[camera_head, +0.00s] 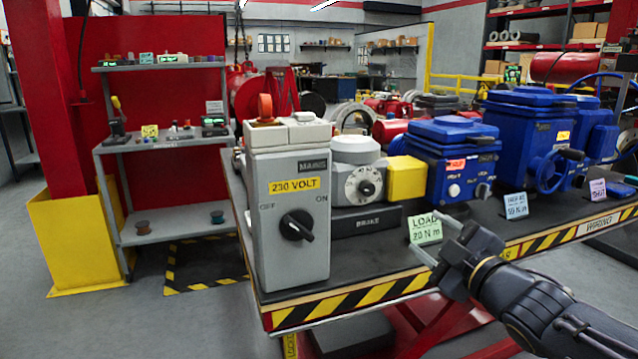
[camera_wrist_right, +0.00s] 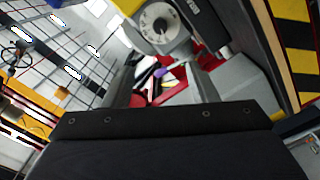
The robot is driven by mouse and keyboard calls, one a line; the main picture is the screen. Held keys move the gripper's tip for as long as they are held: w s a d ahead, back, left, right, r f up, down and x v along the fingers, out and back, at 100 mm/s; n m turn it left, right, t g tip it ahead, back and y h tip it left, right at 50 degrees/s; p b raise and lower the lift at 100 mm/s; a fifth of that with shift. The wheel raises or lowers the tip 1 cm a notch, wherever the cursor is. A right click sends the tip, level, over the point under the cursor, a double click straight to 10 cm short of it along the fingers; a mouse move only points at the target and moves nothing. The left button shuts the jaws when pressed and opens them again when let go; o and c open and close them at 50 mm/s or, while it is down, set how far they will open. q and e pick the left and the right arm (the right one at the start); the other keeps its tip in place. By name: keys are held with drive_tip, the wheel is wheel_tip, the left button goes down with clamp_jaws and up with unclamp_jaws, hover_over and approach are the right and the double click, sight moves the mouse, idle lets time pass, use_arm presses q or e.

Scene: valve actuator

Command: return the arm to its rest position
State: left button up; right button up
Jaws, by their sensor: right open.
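My right gripper (camera_head: 418,265) reaches in from the lower right in the head view. It is open, with its two thin fingers apart and nothing between them. It is in front of the table's striped edge, to the right of the grey 230 VOLT switch box (camera_head: 290,225). In the right wrist view the open fingers (camera_wrist_right: 165,72) point toward the dial unit (camera_wrist_right: 160,25), which lies beyond them. The box's black knob (camera_head: 297,225) is on its front face. My left gripper is not in view.
The table (camera_head: 350,300) carries a BRAKE unit with a dial (camera_head: 365,187), a yellow block (camera_head: 405,178) and several blue actuators (camera_head: 445,160). A green LOAD card (camera_head: 425,228) stands close behind my right gripper. A shelf (camera_head: 165,140) stands at left. Floor at lower left is clear.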

drive_tip(key=s+d+f+m+g+h, duration=0.5)
drive_tip(key=s+d+f+m, duration=0.2)
drive_tip(key=s+f+m, duration=0.4)
drive_tip(key=s+a+f+m+g+y, duration=0.1)
drive_tip(key=s+a+f+m+g, duration=0.3)
drive_tip(key=s, duration=0.5)
drive_tip(key=s+a+f+m+g+y, duration=0.1)
drive_tip(key=s+f+g, duration=0.1)
drive_tip(key=s+f, duration=0.55)
use_arm(q)
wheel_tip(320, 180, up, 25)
drive_tip(key=p, duration=2.4)
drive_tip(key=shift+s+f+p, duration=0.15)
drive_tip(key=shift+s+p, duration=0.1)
drive_tip(key=shift+p, duration=0.1)
use_arm(e)
wheel_tip(320, 180, up, 25)
drive_tip(key=s, duration=0.1)
drive_tip(key=shift+s+a+y, duration=0.3)
drive_tip(key=shift+s+a, duration=0.05)
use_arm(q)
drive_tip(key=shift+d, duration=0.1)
